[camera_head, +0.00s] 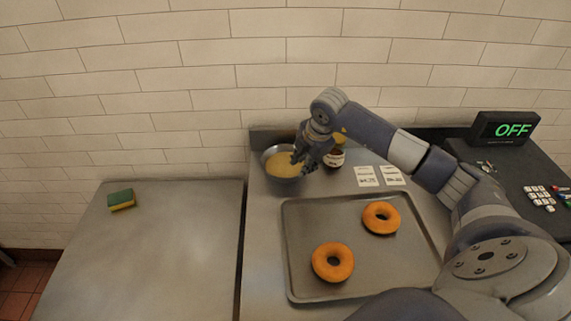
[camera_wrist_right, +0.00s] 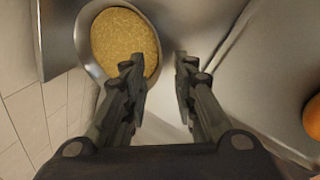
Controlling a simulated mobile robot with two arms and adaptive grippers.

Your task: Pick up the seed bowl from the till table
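The seed bowl (camera_head: 270,164) is a round metal bowl filled with yellow-tan seeds, standing at the back left of the metal table, close to the wall. My right gripper (camera_head: 299,164) is at the bowl's right side. In the right wrist view the bowl (camera_wrist_right: 88,58) lies ahead at the upper left. There my right gripper (camera_wrist_right: 159,62) has its two fingers apart with nothing held between them. One finger overlaps the bowl's near rim and the other is outside it; contact cannot be told. My left gripper is not in view.
A baking tray (camera_head: 289,245) with two bagels (camera_head: 333,262) (camera_head: 381,217) lies in front of the bowl. A dark jar (camera_head: 335,157) and white cards (camera_head: 367,176) are to the right. A sponge (camera_head: 121,200) sits on the otherwise bare left table (camera_head: 150,260). A display (camera_head: 503,129) reads OFF.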

